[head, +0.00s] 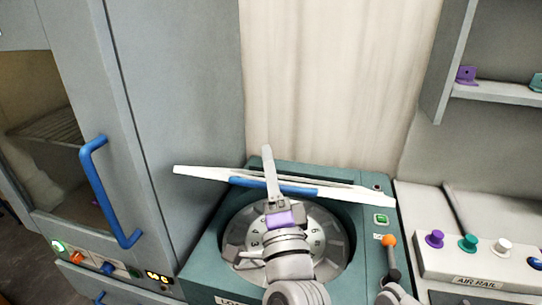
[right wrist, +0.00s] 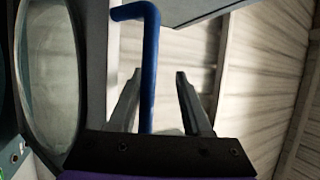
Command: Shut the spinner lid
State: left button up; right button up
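The spinner (head: 205,270) is a green housing with a round opening, and numbered segments show inside its drum (head: 316,226). Its pale lid (head: 350,196) stands raised over the back of the opening, seen nearly edge-on. A blue handle (head: 300,190) runs along the lid. My right gripper (head: 269,165) reaches up over the drum to the handle. In the right wrist view, the gripper (right wrist: 158,76) is open, with the blue handle (right wrist: 149,60) between its fingers and gaps on both sides. The lid's round window (right wrist: 48,70) shows there at the left. My left gripper is not in view.
A tall grey cabinet (head: 150,120) with a blue handle (head: 97,190) stands close on the left. An orange-knobbed lever (head: 389,241) and a green button (head: 380,218) are right of the opening. Further right is a panel (head: 465,265) with coloured knobs, below a shelf (head: 500,93).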

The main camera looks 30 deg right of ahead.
jog(key=shift+w+d+r, duration=0.1)
jog(key=shift+w+r, duration=0.05)
jog(key=shift+r, duration=0.1)
jog(key=s+a+f+p, duration=0.1)
jog(key=s+f+p, duration=0.2)
jog(key=s+f, duration=0.4)
jog(key=shift+v, duration=1.4)
jog(key=shift+r, duration=0.15)
